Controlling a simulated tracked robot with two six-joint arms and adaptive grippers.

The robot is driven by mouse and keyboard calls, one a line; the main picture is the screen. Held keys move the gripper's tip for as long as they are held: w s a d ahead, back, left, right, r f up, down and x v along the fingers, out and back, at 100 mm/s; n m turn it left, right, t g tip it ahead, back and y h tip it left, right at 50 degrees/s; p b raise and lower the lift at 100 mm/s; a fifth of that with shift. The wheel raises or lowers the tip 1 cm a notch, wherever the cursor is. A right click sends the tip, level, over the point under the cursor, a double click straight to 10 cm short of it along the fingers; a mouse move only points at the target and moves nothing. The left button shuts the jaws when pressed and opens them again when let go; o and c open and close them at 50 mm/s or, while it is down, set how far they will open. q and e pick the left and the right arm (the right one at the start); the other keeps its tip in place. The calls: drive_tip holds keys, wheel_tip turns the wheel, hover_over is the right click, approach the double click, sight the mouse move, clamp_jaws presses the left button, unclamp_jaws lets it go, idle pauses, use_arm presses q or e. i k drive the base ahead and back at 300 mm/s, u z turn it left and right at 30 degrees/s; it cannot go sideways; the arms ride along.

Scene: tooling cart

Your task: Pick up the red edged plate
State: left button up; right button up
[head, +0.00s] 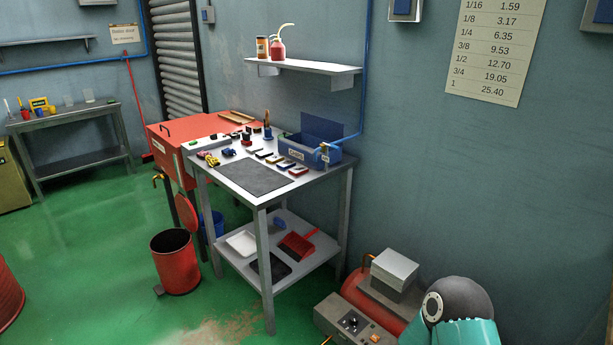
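A row of several small flat plates with coloured edges lies on the grey metal table, between a dark mat and a blue toolbox. The nearest plate in the row (299,170) seems to show a red edge. The plate beside it (286,164) also shows some reddish colour, so I cannot tell for sure which is the red edged one. The plates are small and far off in the head view. Neither of my grippers is in view.
The table (222,186) carries the dark mat (255,177), the open blue toolbox (325,153) and small tools. A red cabinet (170,150) stands behind it. A red bin (176,262) stands at its left. A compressor (372,297) sits on the floor at right. Green floor is open at left.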

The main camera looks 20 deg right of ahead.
sight(297, 170)
drive_tip(key=z, duration=0.05)
drive_tip(key=k, duration=0.35)
drive_tip(key=u, duration=0.35)
drive_tip(key=i, duration=2.15)
drive_tip(key=z, duration=0.35)
